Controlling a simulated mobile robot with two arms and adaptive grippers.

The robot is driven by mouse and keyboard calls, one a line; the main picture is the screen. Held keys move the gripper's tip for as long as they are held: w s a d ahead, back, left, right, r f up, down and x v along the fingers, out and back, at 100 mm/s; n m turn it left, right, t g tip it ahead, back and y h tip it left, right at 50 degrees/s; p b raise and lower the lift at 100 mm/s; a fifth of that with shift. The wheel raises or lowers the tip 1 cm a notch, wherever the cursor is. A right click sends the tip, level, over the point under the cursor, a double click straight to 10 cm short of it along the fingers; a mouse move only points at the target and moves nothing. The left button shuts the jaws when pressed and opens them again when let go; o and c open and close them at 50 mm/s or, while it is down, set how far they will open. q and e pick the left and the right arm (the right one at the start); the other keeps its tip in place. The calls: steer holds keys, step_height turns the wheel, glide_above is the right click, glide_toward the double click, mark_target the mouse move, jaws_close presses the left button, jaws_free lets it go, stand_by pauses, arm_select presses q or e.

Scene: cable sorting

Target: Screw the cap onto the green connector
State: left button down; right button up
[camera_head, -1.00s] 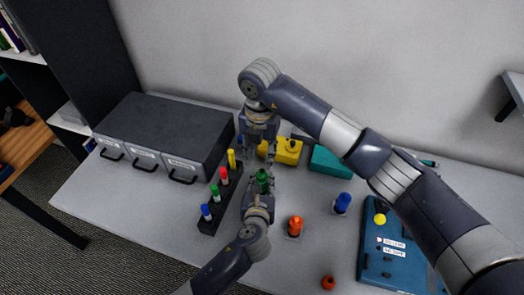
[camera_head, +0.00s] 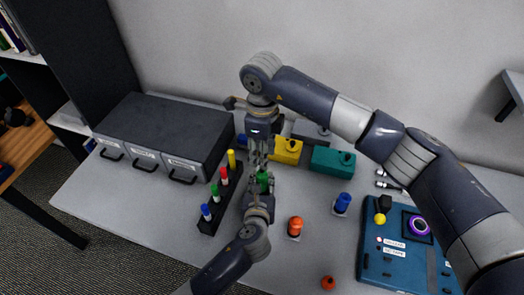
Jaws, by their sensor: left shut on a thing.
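A green connector (camera_head: 263,178) stands upright in the middle of the table. My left gripper (camera_head: 261,190) comes up from below and is shut on it. My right gripper (camera_head: 257,160) hangs over it, fingers pointing down, with the tips at or just above the green top. I cannot tell whether those fingers are open or shut. The cap cannot be told apart from the connector at this size; the fingers partly cover the area.
A black rack (camera_head: 208,226) with coloured pieces stands at left, before grey drawers (camera_head: 160,130). A yellow box (camera_head: 287,150) and teal box (camera_head: 333,160) lie behind. Orange (camera_head: 295,226) and blue (camera_head: 342,203) connectors and a blue board (camera_head: 378,262) are at right.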

mark_target(262, 171)
steer(key=shift+f, duration=0.1)
stand_by(0.3)
steer(key=shift+f, duration=3.95)
steer(key=shift+c, duration=0.3)
jaws_close()
steer(key=m, duration=0.8)
steer(key=shift+m, duration=0.4)
steer(key=shift+o, duration=1.9)
jaws_free()
steer(key=shift+r, duration=0.1)
step_height(262, 171, up, 12)
